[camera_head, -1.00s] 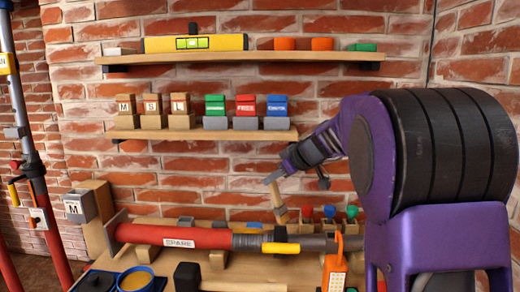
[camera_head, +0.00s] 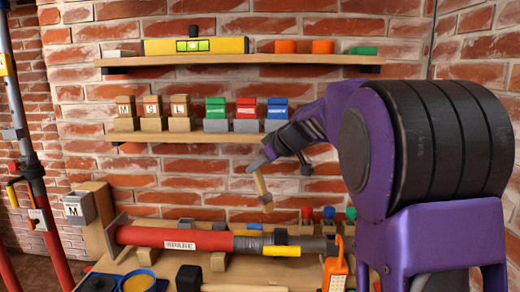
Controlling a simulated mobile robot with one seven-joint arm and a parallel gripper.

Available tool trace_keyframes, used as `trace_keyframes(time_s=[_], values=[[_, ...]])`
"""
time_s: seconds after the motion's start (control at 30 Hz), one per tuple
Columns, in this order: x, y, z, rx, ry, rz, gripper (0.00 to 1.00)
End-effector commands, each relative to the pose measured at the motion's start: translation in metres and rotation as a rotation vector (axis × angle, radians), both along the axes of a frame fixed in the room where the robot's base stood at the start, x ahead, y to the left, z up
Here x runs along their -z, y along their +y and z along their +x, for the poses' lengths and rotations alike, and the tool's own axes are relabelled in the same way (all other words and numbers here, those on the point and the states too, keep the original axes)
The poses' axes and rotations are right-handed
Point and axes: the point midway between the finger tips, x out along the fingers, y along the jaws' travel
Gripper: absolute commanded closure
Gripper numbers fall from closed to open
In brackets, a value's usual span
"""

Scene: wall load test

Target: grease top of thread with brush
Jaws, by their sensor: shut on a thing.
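My gripper (camera_head: 258,167) is shut on a brush (camera_head: 262,190) with a pale wooden handle. The brush hangs slightly tilted in front of the brick wall, its lower end above the bench. A red prop labelled SPARE (camera_head: 165,238) lies across wooden cradles below. Its grey threaded section (camera_head: 250,244) runs to the right from the red tube, with a yellow handle (camera_head: 282,250) on it. The brush is above the threaded section and apart from it in the picture. An open blue tub with yellow content (camera_head: 137,281) stands at the front left of the bench.
Coloured-topped tools (camera_head: 328,212) stand at the bench's back right. An orange device (camera_head: 336,270) stands at the front right. A lower shelf (camera_head: 180,136) with labelled blocks and boxes is near my arm. An upright red and grey prop (camera_head: 30,165) stands left.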

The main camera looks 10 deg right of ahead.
Motion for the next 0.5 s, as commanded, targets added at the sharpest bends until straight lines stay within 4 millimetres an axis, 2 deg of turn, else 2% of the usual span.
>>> trace_keyframes(time_s=[0.03, 0.23, 0.5], values=[[-0.008, 0.002, 0.000, -0.001, -0.001, 0.000, 1.00], [-0.026, 0.007, -0.001, 0.000, -0.001, 0.001, 1.00], [-0.032, 0.009, -0.002, 0.001, 0.000, 0.000, 1.00]])
